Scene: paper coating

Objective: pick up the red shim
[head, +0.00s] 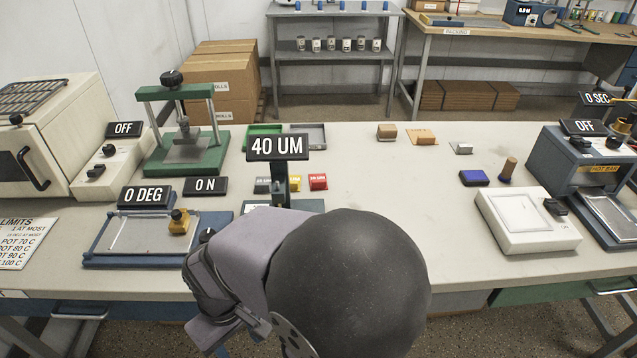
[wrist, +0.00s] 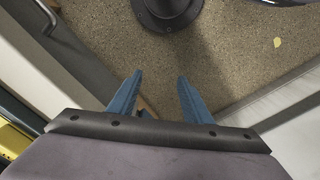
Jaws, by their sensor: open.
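The red shim (head: 318,181) is a small red block with a label. It lies on the bench at the right end of a short row, beside a yellow shim (head: 295,183) and a grey shim (head: 262,185), just behind the 40 UM sign. My gripper (wrist: 160,76) shows in the wrist view with two blue fingers apart and nothing between them. It points toward the speckled floor, and no shim shows in that view. In the head view my arm fills the front middle, and I cannot make out the fingers there.
The 40 UM sign (head: 278,147) stands on a post in front of the shims. A green press (head: 184,140) and a blue-framed plate (head: 140,235) stand left. A white scale (head: 527,219) and hot bar unit (head: 577,165) stand right. The bench (head: 400,190) is clear at centre right.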

